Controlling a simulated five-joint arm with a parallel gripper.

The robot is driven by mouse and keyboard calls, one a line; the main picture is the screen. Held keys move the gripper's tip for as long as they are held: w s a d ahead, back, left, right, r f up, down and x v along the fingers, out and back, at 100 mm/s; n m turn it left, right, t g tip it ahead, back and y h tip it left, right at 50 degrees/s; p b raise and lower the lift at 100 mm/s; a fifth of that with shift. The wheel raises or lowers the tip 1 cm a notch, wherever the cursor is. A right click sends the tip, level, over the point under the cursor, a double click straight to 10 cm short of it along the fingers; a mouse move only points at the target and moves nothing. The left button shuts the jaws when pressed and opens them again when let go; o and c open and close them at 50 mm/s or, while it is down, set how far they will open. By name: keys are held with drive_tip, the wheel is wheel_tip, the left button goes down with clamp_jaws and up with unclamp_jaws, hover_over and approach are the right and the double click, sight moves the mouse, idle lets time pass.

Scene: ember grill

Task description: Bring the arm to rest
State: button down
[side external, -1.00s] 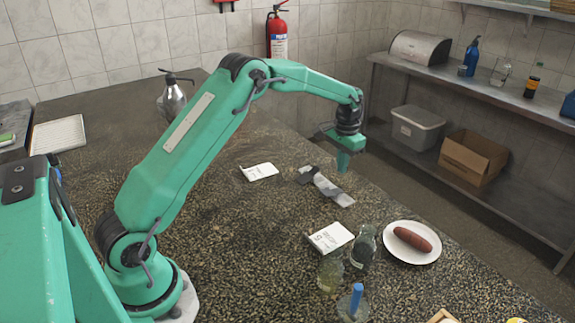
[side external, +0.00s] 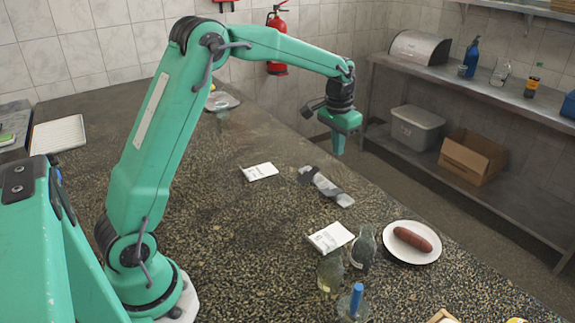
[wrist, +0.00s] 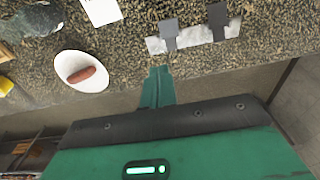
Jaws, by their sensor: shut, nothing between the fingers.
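My gripper (side external: 338,152) is shut and empty. It points down in the air above the far right part of the speckled counter (side external: 250,225), clear of everything on it. In the wrist view its closed fingers (wrist: 158,88) are seen over the counter's edge. My arm is raised and reaches out to the right. A grey strip with dark patches (side external: 326,187) lies on the counter below the gripper; it also shows in the wrist view (wrist: 192,38).
A white plate (side external: 432,256) holds a sausage (side external: 412,239). Glass jars (side external: 330,271) and white packets (side external: 330,238), (side external: 259,171) lie nearby. A white tray (side external: 58,135) is at the far left. A steel shelf (side external: 480,90) stands beyond the counter's right edge.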

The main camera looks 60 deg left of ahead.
drive_tip(key=s+d+r+t, duration=0.1)
drive_tip(key=s+d+r, duration=0.1)
drive_tip(key=s+r, duration=0.35)
drive_tip(key=s+d+r+t, duration=0.1)
drive_tip(key=s+d+r, duration=0.1)
drive_tip(key=s, duration=0.7)
drive_tip(key=s+d+r+t, duration=0.1)
drive_tip(key=s+d+r, duration=0.15)
drive_tip(key=s, duration=0.55)
drive_tip(key=s+f+t, duration=0.1)
drive_tip(key=s+f, duration=0.1)
drive_tip(key=s, duration=0.6)
drive_tip(key=shift+d, duration=0.25)
